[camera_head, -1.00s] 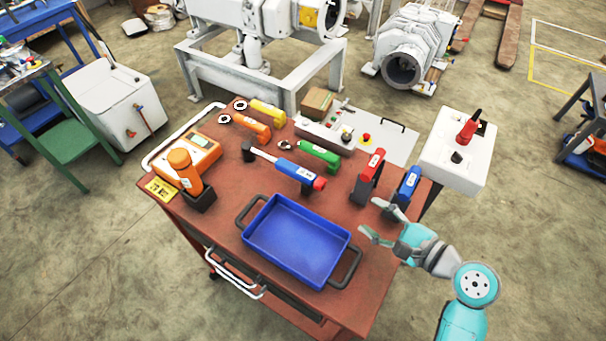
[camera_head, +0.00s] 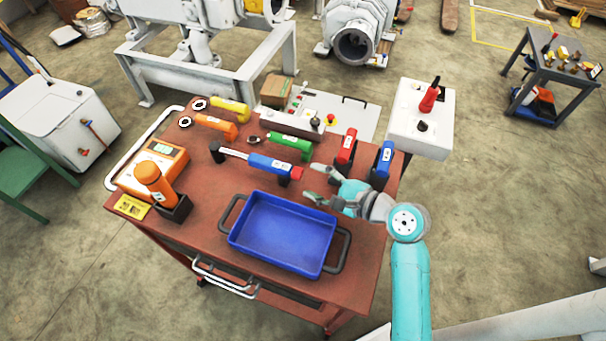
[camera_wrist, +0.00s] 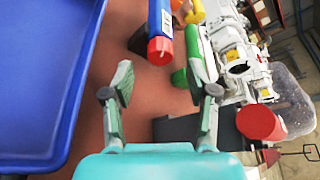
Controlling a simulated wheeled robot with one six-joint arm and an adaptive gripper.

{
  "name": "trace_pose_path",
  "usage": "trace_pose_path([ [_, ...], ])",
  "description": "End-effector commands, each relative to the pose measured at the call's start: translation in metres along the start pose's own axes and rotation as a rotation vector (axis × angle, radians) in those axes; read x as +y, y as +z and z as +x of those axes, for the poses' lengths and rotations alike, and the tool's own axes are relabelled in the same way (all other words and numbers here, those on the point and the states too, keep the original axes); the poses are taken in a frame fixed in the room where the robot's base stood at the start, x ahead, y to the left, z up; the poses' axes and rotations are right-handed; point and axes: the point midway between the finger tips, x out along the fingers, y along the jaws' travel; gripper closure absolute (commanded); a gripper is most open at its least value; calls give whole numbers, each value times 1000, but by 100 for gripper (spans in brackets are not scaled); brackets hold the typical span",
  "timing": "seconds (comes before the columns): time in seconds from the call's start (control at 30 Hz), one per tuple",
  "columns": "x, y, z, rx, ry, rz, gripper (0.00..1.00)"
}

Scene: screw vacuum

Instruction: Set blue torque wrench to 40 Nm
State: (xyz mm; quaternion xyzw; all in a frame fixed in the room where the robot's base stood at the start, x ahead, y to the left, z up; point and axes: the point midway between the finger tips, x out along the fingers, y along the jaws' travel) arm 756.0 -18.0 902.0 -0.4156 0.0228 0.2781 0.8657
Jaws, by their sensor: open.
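The blue torque wrench (camera_head: 270,164) lies on holders on the red-brown table, its thin shaft pointing left and its red end cap facing right. My gripper (camera_head: 310,182) is over the table, just right of and in front of the red cap. It is open and empty; its two fingers spread apart in the wrist view (camera_wrist: 160,88). The setting scale on the wrench is too small to read.
A blue tray (camera_head: 233,245) lies in front of the wrench. A green tool (camera_head: 289,147) is behind it. A red tool (camera_head: 346,146) and another blue tool (camera_head: 384,158) stand in black holders at the right. An orange tester (camera_head: 165,158) is at the left.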

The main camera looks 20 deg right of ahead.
Motion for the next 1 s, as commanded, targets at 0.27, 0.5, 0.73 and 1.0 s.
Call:
trace_pose_path([
  [0.27,0,0,34,-1,1,-2,42],
  [0.5,0,0,43,0,0,0,42],
  [0.73,0,0,42,1,0,0,49],
  [1.0,0,0,42,1,0,0,100],
])
